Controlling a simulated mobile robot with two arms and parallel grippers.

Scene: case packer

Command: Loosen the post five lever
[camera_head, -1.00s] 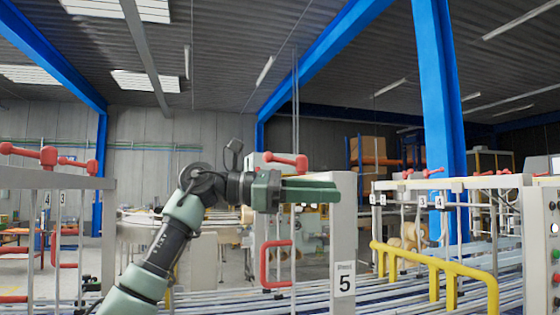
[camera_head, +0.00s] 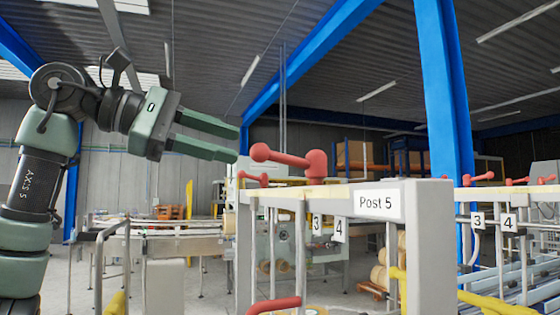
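The post five lever is a red lever (camera_head: 290,160) with a ball knob at its left end and a hub at its right. My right gripper is not in view.
A grey rail (camera_head: 300,192) runs left from the post top. A red handle (camera_head: 274,304) is low in front. Another red lever (camera_head: 253,178) lies behind, left of the post five lever. A yellow rail (camera_head: 488,300) is at lower right. The air above the lever is clear.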

